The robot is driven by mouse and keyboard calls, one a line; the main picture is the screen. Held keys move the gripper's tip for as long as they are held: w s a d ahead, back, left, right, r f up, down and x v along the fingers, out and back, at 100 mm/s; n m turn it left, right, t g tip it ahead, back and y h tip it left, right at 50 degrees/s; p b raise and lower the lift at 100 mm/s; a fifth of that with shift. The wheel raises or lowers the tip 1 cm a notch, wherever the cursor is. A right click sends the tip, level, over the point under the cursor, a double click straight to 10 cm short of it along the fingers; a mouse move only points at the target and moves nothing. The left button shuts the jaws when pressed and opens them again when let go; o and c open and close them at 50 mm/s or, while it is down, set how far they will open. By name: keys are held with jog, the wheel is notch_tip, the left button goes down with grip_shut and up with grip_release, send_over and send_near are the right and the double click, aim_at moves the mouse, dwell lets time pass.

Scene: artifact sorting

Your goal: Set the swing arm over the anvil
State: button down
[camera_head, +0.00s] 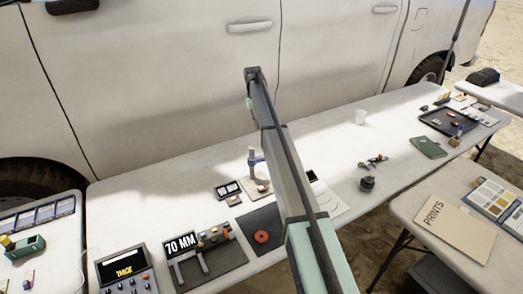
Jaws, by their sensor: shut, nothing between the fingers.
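A small upright stand (252,160) with a pale post and a blue-grey part stands on a light brownish base on the long white table, left of my arm. It may carry the swing arm and anvil, but it is too small to tell the two parts apart or how the swing arm is turned. My arm crosses the middle of the view from the bottom up to a dark joint in front of the van. My gripper does not show; the arm's far part is hidden behind its nearer links.
A THICK display box (124,268) and a 70 MM gauge (182,243) stand front left. An orange-red ring (262,237) lies on a dark mat. The van (170,80) stands behind.

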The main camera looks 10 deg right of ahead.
jog(key=s+d+f+p, duration=0.1)
jog(key=s+f+p, duration=0.4)
jog(key=f, duration=0.4)
jog(key=shift+s+f, duration=0.4)
jog(key=shift+s, duration=0.25)
